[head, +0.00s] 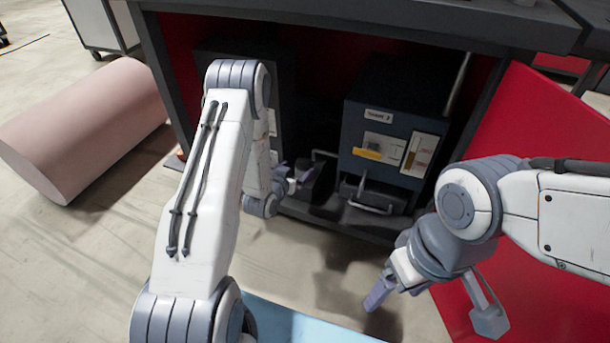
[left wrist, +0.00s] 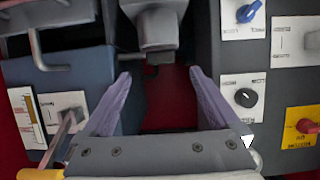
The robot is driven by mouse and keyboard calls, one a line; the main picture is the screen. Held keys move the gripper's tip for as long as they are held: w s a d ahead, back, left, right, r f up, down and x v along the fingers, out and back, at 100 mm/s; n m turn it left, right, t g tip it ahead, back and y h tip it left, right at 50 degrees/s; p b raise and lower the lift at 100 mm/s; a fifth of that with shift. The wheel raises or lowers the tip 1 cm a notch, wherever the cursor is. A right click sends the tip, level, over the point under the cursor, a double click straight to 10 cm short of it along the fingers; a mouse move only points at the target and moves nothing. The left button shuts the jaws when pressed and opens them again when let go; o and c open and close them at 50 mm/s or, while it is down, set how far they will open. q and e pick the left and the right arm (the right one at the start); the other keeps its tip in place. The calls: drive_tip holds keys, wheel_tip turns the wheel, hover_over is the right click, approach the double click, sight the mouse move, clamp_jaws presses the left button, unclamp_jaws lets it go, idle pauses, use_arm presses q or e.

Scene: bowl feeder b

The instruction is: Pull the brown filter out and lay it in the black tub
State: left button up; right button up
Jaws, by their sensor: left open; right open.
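My left gripper (head: 297,178) is inside the open cabinet, in the gap between two dark equipment boxes. In the left wrist view its two fingers (left wrist: 165,82) are spread apart with nothing between them. A grey block-shaped part (left wrist: 158,25) lies beyond the fingertips, not touching them. I cannot make out the brown filter for sure in either view. A dark shape (head: 325,182) beside the left gripper is too shadowed to tell whether it is the black tub. My right gripper (head: 432,303) is open and empty, low in front of the cabinet.
The blue-grey box (head: 385,125) has labels, a yellow tag and metal handles (head: 368,197). The other box carries a black knob (left wrist: 245,97), a blue knob and a red knob on yellow. A red door (head: 540,130) stands open at right. A pink cylinder (head: 85,130) lies left.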

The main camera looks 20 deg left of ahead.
sight(305, 160)
use_arm(q)
drive_tip(key=b+x, duration=0.1)
drive_tip(key=x, duration=0.2)
drive_tip(key=b+x, duration=0.4)
drive_tip(key=shift+w, duration=0.65)
drive_tip(key=c, duration=1.5)
wheel_tip(305, 160, up, 10)
drive_tip(key=p, duration=0.6)
